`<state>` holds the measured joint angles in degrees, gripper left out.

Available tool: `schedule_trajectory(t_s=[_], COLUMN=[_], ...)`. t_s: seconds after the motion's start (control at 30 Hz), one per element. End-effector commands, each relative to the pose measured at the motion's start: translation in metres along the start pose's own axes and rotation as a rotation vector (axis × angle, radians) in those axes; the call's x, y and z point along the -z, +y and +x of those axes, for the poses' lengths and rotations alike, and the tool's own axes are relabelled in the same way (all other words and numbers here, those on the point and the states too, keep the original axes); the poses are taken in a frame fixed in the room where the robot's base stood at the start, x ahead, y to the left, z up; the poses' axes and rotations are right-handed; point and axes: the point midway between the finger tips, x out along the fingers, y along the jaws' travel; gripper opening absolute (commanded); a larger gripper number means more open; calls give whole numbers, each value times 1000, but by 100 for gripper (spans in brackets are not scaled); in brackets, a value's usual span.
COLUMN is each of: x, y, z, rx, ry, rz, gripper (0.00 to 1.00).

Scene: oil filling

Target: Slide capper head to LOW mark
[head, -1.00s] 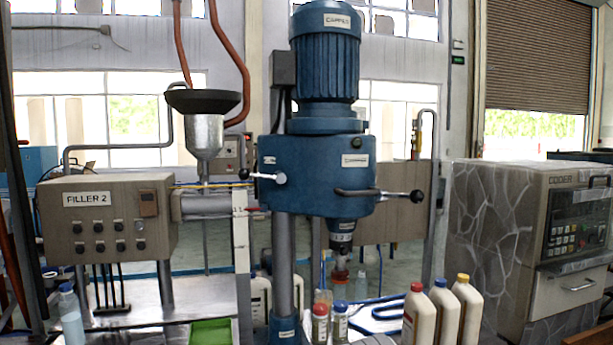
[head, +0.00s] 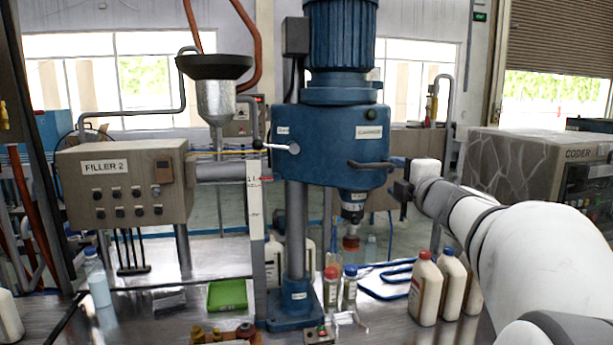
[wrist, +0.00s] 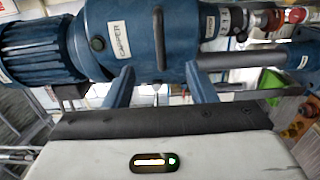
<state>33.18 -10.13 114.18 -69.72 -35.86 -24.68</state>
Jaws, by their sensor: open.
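The blue capper head (head: 330,145) sits high on its grey column (head: 296,220), with the motor on top and the chuck (head: 352,205) below it, above the bottles. A black lever (head: 370,164) projects from its front to the right. My gripper (head: 401,188) is at the lever's right end and hides its knob. In the wrist view my gripper (wrist: 160,72) is open, and the dark lever (wrist: 158,35) lies between its fingers in the picture; I cannot tell whether they touch it. A white scale post (head: 254,190) with a red mark stands left of the column; its small lettering is unreadable.
Bottles with red and blue caps (head: 330,286) stand below the chuck. Larger cream bottles (head: 425,290) stand to the right, under my arm. A green tray (head: 227,294) lies left of the column. The Filler 2 box (head: 125,185) is at the left, the coder (head: 545,165) at the right.

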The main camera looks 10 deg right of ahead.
Motion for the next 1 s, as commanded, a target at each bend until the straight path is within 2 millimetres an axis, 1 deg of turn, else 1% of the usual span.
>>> schedule_trajectory(t_s=[0.4,0.6,0.8,1.0], x=[1,0,0,0], y=[-1,-1,0,0], z=[62,86,97,99], rx=[1,1,0,0], ry=[1,-1,-1,-2], rz=[3,3,3,3], gripper=[51,51,51,51])
